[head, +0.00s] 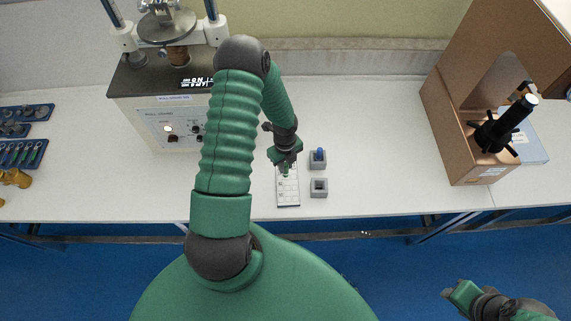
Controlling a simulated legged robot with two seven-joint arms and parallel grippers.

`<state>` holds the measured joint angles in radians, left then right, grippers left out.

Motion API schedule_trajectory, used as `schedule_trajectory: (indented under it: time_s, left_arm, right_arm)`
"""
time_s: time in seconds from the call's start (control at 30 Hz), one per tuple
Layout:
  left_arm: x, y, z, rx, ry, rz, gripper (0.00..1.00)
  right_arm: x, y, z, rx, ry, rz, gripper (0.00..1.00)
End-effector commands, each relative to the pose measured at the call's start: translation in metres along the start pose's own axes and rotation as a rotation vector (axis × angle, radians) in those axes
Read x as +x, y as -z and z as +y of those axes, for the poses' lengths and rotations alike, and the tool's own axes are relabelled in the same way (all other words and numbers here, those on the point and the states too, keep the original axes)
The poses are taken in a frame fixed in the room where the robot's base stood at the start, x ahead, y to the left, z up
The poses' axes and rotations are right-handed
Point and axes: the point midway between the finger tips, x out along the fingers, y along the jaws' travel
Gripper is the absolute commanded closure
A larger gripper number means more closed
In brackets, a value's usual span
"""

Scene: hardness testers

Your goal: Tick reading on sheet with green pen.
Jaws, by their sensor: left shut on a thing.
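The white sheet (288,194) lies on the bench, with printed rows and small boxes on it. My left gripper (285,163) is over the sheet's upper end, shut on the green pen (285,172). Only a little of the pen shows under the fingers, and I cannot tell whether its tip touches the paper. The gripper and wrist hide the top of the sheet. My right gripper (462,296) is at the lower right, over the floor and away from the bench; its jaw opening is unclear.
A grey holder with a blue pen (319,154) stands right of the sheet; a second grey holder (319,188) in front looks empty. A hardness tester (150,100) stands left, a brown tester (455,140) right.

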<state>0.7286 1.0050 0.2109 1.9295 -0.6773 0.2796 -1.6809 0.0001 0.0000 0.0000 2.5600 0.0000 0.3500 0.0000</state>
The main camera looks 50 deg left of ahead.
Motion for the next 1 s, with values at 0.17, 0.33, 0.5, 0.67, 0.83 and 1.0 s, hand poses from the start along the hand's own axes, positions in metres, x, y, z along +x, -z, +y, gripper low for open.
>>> schedule_trajectory:
  time_s: [0.17, 0.33, 0.5, 0.67, 0.83, 1.0]
  left_arm:
    - [0.0003, 0.0000, 0.0001, 0.000, 0.000, 0.000, 1.00]
    - [0.0016, -0.0003, 0.0001, 0.001, 0.000, 0.000, 1.00]
    - [0.0022, -0.0003, 0.0001, 0.001, 0.000, 0.000, 1.00]
    - [0.0022, -0.0003, 0.0001, 0.001, 0.000, 0.000, 1.00]
    - [0.0019, -0.0001, 0.0001, 0.000, 0.000, 0.000, 1.00]
    - [0.0014, 0.0001, 0.0001, 0.000, 0.000, 0.000, 1.00]
  right_arm:
    - [-0.0007, 0.0002, 0.0000, 0.000, 0.000, 0.000, 0.64]
    - [-0.0022, 0.0005, 0.0000, 0.000, 0.000, 0.000, 0.64]
    - [-0.0020, 0.0005, 0.0000, 0.000, 0.000, 0.000, 0.64]
    - [-0.0020, 0.0005, 0.0000, 0.000, 0.000, 0.000, 0.64]
    - [-0.0028, 0.0006, 0.0000, 0.000, 0.000, 0.000, 0.64]
    - [-0.0050, 0.0012, 0.0000, 0.000, 0.000, 0.000, 0.64]
